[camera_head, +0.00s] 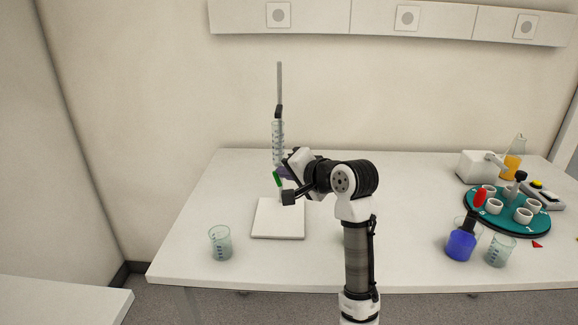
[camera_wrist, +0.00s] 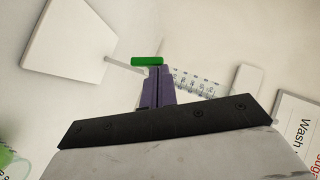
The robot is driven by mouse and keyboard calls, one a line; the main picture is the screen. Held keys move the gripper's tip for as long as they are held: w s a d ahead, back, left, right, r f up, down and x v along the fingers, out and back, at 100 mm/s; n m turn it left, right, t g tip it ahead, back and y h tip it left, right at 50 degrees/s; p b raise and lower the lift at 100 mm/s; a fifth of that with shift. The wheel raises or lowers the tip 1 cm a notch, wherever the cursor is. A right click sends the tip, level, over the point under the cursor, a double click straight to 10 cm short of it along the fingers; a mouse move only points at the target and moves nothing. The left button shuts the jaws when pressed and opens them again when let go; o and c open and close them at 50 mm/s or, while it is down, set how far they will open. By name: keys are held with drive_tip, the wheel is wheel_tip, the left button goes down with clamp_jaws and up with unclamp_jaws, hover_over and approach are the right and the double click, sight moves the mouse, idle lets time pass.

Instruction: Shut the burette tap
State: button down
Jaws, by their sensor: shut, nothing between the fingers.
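The burette (camera_head: 278,142) stands upright on its stand at the back left of the table. Its green tap (camera_head: 277,179) is a bar at the lower end, and it also shows in the wrist view (camera_wrist: 147,60). My gripper (camera_head: 283,173) has purple fingers and is beside the tap. In the wrist view the fingers (camera_wrist: 157,70) are closed together and empty, with their tips right by the green bar. I cannot tell whether they touch it. The graduated tube (camera_wrist: 195,82) lies behind the fingers there. My arm partly hides the area right of the burette.
The white stand base (camera_head: 277,219) is below the tap. A beaker (camera_head: 220,243) stands front left. A teal round rack (camera_head: 484,213) with white cups, a blue flask (camera_head: 461,244) and another beaker (camera_head: 499,251) are at the right. The table's left back is clear.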

drive_tip(key=shift+w+a+r+p, duration=0.15)
drive_tip(key=shift+a+p, duration=0.25)
drive_tip(key=shift+p, duration=0.55)
drive_tip(key=shift+a+r+p, duration=0.15)
drive_tip(key=shift+a+p, duration=0.1)
drive_tip(key=shift+p, duration=0.35)
drive_tip(key=shift+a+p, duration=0.85)
drive_tip(key=shift+p, duration=0.7)
